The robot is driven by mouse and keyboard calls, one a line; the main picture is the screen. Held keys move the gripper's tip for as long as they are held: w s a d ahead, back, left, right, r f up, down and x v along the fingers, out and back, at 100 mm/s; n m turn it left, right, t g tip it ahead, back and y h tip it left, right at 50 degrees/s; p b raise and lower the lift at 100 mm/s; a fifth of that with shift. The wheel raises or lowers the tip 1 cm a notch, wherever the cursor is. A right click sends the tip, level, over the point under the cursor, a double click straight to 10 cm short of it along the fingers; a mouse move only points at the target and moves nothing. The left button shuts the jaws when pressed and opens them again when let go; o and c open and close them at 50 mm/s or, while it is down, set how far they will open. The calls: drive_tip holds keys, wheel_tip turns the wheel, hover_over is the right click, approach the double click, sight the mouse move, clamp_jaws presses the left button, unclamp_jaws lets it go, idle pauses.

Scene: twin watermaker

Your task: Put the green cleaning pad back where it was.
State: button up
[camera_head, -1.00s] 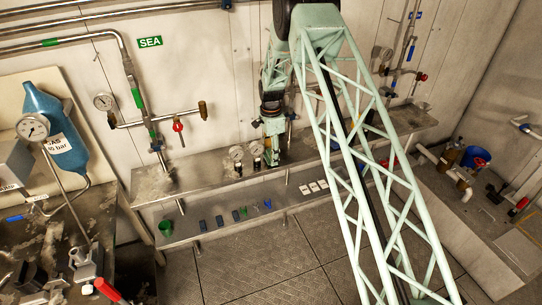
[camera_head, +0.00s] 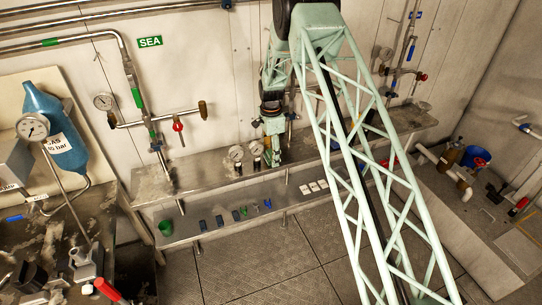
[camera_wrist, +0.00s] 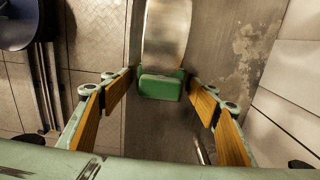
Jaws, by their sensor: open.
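The green cleaning pad (camera_wrist: 160,88) is in the middle of the wrist view, against the end of a shiny, rounded metal piece (camera_wrist: 166,32). My gripper (camera_wrist: 161,80) is open, with one wood-coloured finger pad on each side of the green pad and a visible gap on both sides. In the head view my gripper (camera_head: 272,152) points down at the upper metal shelf, just right of two gauges. I cannot make out the green pad for sure there, as my gripper and arm cover that spot.
Two gauges (camera_head: 245,153) stand close left of my gripper. The lower shelf (camera_head: 215,227) holds a green cup (camera_head: 166,228), several small dark blocks and white squares (camera_head: 314,187). A pipe with a red-handled valve (camera_head: 178,126) is on the wall. The floor (camera_head: 260,268) in front is clear.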

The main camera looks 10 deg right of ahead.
wheel_tip(320, 180, up, 12)
idle(0.7)
idle(0.8)
